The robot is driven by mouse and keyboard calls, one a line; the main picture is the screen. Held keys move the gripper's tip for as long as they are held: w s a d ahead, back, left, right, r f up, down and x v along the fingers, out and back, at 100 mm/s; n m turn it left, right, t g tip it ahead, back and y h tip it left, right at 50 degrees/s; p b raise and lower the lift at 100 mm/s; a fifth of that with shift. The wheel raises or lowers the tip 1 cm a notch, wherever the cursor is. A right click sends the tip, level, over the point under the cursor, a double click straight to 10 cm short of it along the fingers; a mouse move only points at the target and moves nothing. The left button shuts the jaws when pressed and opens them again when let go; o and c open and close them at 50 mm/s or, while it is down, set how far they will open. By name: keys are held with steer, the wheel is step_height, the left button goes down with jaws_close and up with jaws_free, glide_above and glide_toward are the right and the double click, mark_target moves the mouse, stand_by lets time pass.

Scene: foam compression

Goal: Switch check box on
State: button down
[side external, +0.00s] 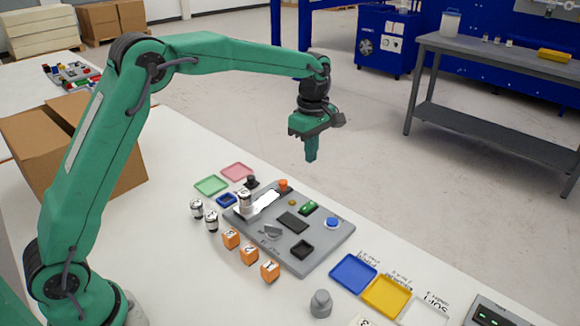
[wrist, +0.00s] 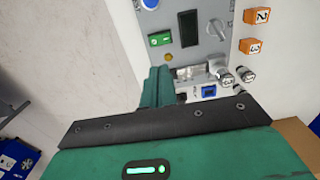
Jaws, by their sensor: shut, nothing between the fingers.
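The grey panel (side external: 318,243) lies on the white table and carries a green rocker switch (side external: 308,207), a blue round button (side external: 332,223), a dark display (side external: 292,222) and a dial (side external: 272,231). In the wrist view the green switch (wrist: 160,39) is just beyond my fingers, and the blue button (wrist: 150,3) is at the top edge. A grey box with small green lights (side external: 495,314) is cut off at the lower right. I cannot tell which of these is the check box. My gripper (side external: 311,158) is shut and empty, pointing down above the panel's far side, touching nothing.
Orange numbered cubes (side external: 249,255) and white-and-black cylinders (side external: 211,220) stand along the panel's near left side. Green (side external: 211,185) and pink (side external: 237,171) trays lie behind. Blue (side external: 353,272) and yellow (side external: 386,294) trays and a grey knobbed weight (side external: 321,304) are to the right.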

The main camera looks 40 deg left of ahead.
mark_target(311, 204)
steer(key=shift+w, duration=0.7)
steer(key=shift+f, duration=0.15)
step_height(311, 204, down, 14)
steer(key=shift+r, duration=0.1)
stand_by(0.8)
steer(key=shift+w+f, duration=0.1)
steer(key=shift+f, duration=0.15)
steer(key=shift+s, duration=0.2)
